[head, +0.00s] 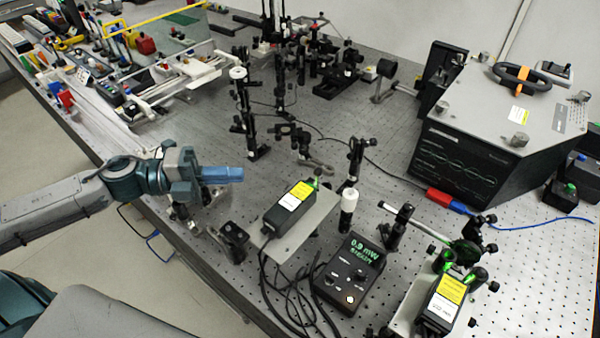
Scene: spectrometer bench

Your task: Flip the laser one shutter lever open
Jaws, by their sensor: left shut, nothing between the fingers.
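Two black laser boxes with yellow and white labels stand on the perforated bench. One laser box (290,208) sits on a grey plate at the middle, with a small green part at its far right end. The other laser box (440,302) is at the lower right, with green parts at its far end. I cannot read which is laser one, and a shutter lever's position is too small to tell. My left gripper (238,174) has blue fingers, shut and empty, left of and above the middle laser box, apart from it. My right gripper is not in view.
A power meter (348,272) reading about 0.9 mW stands right of the middle laser, with black cables beside it. Optical posts (243,105) stand behind. A large instrument with a screen (465,160) is at the right. A white-railed rack (180,78) is at the back left.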

